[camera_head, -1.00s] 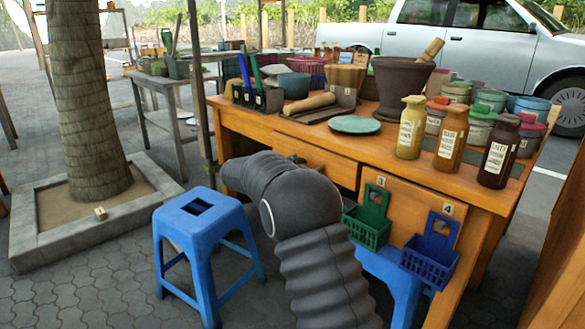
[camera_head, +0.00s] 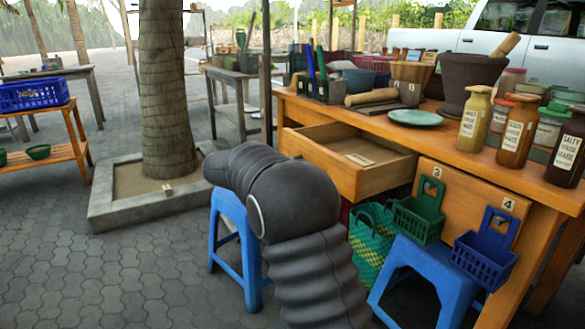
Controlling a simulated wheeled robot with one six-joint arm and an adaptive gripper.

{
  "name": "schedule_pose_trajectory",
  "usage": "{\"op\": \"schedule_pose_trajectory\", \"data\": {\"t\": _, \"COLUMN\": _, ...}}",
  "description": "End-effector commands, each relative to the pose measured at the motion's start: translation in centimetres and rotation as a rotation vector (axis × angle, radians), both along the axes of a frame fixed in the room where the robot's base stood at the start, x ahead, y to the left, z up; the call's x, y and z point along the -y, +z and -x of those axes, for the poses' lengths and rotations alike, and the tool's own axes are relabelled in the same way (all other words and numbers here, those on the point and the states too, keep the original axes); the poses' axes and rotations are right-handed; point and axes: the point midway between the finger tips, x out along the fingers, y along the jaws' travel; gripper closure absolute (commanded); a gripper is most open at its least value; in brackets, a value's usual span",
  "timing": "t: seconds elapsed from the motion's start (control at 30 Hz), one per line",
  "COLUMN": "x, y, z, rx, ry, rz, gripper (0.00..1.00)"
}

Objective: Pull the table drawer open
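The table drawer (camera_head: 322,167) stands pulled well out from the wooden table (camera_head: 380,122), in the middle of the view. Its inside shows, with a small flat pale piece (camera_head: 361,159) on its floor. My dark ribbed arm rises from the bottom and bends left in front of the drawer's left part. My gripper is hidden behind my arm or out of view, so I cannot see whether it touches the drawer.
A blue stool (camera_head: 240,240) stands partly behind my arm, and another blue stool (camera_head: 432,262) is under the table. Green (camera_head: 414,222) and blue (camera_head: 484,258) baskets hang on the table front. A tree planter (camera_head: 115,218) is at left. Paving at lower left is clear.

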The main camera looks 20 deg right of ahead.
Motion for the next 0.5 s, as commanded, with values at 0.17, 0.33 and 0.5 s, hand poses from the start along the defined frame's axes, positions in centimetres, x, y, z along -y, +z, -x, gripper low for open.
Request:
{"op": "schedule_pose_trajectory", "data": {"t": 0.17, "x": 0.03, "y": 0.01, "z": 0.09, "rx": 0.001, "ry": -0.004, "rz": 0.0, "gripper": 1.0}}
{"op": "schedule_pose_trajectory", "data": {"t": 0.33, "x": -0.02, "y": 0.02, "z": 0.1, "rx": 0.001, "ry": -0.004, "rz": 0.0, "gripper": 1.0}}
{"op": "schedule_pose_trajectory", "data": {"t": 0.5, "x": -0.11, "y": 0.03, "z": 0.08, "rx": 0.001, "ry": -0.003, "rz": 0.0, "gripper": 0.75}}
